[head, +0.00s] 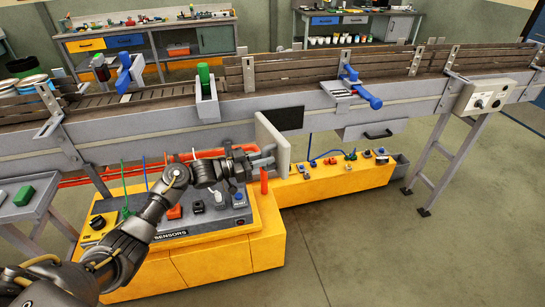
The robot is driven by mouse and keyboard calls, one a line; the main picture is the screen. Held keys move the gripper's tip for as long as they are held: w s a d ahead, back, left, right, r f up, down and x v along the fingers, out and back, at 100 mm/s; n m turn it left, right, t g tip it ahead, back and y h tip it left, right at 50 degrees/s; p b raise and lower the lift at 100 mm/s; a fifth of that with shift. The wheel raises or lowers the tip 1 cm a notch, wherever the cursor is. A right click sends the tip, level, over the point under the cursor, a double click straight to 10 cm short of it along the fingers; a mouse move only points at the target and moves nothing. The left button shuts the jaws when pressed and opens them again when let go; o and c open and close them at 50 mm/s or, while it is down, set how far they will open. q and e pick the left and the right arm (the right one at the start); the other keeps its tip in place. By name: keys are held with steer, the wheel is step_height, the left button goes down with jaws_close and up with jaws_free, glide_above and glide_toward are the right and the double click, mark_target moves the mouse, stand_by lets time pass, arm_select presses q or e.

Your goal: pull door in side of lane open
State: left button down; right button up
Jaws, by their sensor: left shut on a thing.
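The door (273,139) is a pale grey panel on the near side of the lane (220,137). It stands out from the lane wall at an angle, with a dark opening (291,119) showing to its right. My left gripper (266,157) reaches in from the lower left and is shut at the door's left face, most likely on its handle. The fingers hide the handle, so its shape cannot be made out. My right gripper is not in view.
A yellow sensor cabinet (222,262) stands below my left arm, with a yellow ledge (330,181) running right. A drawer (370,131) with a dark handle hangs under the lane. A control box (485,98) is at the right. The floor at lower right is clear.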

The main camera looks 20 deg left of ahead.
arm_select(q)
steer(key=shift+s+a, duration=0.1)
steer(key=shift+a, duration=0.1)
stand_by(0.3)
steer(key=c, duration=1.4)
jaws_free()
steer(key=shift+a, duration=0.1)
steer(key=shift+b+v, duration=1.7)
steer(key=shift+v, duration=3.65)
